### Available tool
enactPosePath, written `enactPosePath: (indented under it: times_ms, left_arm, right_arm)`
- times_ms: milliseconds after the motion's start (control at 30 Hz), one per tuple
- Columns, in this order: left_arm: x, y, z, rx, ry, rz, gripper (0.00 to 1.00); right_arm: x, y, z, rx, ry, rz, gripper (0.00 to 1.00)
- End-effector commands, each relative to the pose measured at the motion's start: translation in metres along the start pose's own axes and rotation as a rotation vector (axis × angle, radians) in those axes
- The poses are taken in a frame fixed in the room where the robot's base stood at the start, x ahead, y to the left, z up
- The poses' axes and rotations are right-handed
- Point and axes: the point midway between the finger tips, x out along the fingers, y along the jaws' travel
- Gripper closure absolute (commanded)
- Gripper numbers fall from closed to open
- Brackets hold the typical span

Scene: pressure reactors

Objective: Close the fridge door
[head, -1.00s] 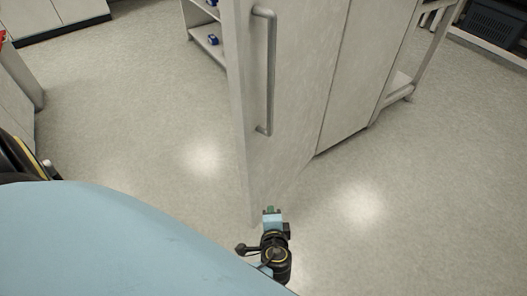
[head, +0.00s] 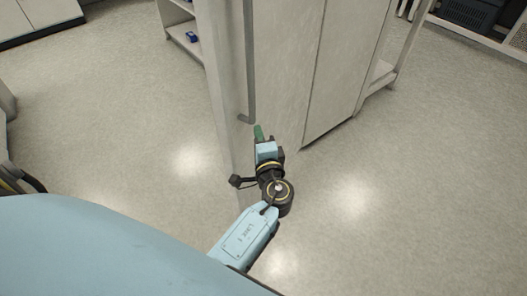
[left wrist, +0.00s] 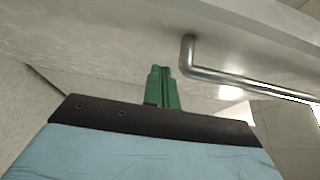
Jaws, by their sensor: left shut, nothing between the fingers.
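The pale fridge door (head: 283,60) stands open, its narrow edge (head: 218,90) turned towards me. A grey bar handle (head: 248,60) runs down its right-hand face; it also shows in the left wrist view (left wrist: 245,82). My left gripper (head: 258,131), with green fingers, is shut and empty. It is just below the lower end of the handle, in front of the door face. In the left wrist view its closed fingers (left wrist: 160,86) are left of the handle's end and apart from the bar. Whether they touch the door is unclear. My right gripper is out of view.
A shelf (head: 184,43) with a small blue item (head: 192,37) is left of the door. A pale side panel (head: 350,80) and an open rack (head: 385,70) are to the right. The speckled floor (head: 400,200) is clear on both sides.

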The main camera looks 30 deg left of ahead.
Motion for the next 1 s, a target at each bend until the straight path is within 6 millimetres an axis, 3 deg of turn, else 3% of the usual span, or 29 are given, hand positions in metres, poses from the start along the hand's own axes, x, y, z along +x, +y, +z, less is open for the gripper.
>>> enactPosePath:
  times_ms: [200, 767, 1000]
  left_arm:
    - [0.019, 0.0, 0.022, 0.002, -0.001, 0.0, 1.0]
    - [0.025, 0.001, 0.029, 0.002, 0.005, 0.001, 1.0]
    - [0.044, 0.0, 0.043, 0.006, 0.072, -0.004, 1.0]
  right_arm:
    - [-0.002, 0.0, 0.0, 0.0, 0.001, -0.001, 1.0]
    - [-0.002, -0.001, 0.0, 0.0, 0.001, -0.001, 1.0]
    - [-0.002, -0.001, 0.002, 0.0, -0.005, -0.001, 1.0]
